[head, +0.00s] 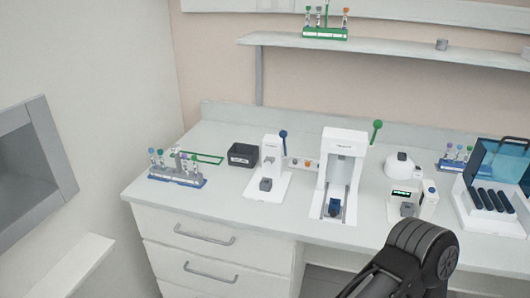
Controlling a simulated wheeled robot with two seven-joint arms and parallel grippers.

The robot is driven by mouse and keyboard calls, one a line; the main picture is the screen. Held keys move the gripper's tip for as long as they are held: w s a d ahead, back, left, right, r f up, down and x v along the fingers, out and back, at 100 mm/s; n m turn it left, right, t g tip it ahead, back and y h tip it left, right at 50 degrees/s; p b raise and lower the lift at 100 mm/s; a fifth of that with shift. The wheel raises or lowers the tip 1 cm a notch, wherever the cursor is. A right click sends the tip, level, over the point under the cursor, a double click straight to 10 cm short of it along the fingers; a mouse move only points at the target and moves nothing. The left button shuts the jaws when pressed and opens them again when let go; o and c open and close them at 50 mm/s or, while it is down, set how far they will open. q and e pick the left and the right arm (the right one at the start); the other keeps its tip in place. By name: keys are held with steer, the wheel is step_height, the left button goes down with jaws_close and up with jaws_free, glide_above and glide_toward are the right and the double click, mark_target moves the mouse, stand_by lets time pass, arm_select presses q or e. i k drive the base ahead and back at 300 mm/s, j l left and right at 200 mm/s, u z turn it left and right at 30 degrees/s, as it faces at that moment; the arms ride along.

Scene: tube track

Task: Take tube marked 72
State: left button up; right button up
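Capped tubes stand in three racks, and their markings are too small to read, so I cannot tell which tube is marked 72. A blue rack (177,180) with several tubes stands at the left of the bench. A green rack (325,33) with tubes stands on the wall shelf. Another blue rack (449,167) with tubes stands at the back right, partly hidden by the machine beside it. Neither of my grippers is in view; only a dark link of my arm shows at the bottom right.
On the white bench (225,204) stand a black box (242,155), a small white device with a blue lever (283,135), a taller white device (341,165), a small white machine (399,166) and a blue-lidded machine (500,160). The front left of the bench is clear.

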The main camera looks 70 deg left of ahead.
mark_target(194, 163)
steer(key=u, duration=2.85)
steer(key=i+j, duration=0.1)
steer(key=i, duration=0.2)
steer(key=i+j, duration=0.1)
steer(key=i, duration=0.2)
steer(key=i+l, duration=0.1)
steer(key=l, duration=0.4)
steer(key=i+l+u, duration=0.1)
steer(key=l, duration=0.4)
steer(key=u, duration=1.75)
steer(key=i+l, duration=0.25)
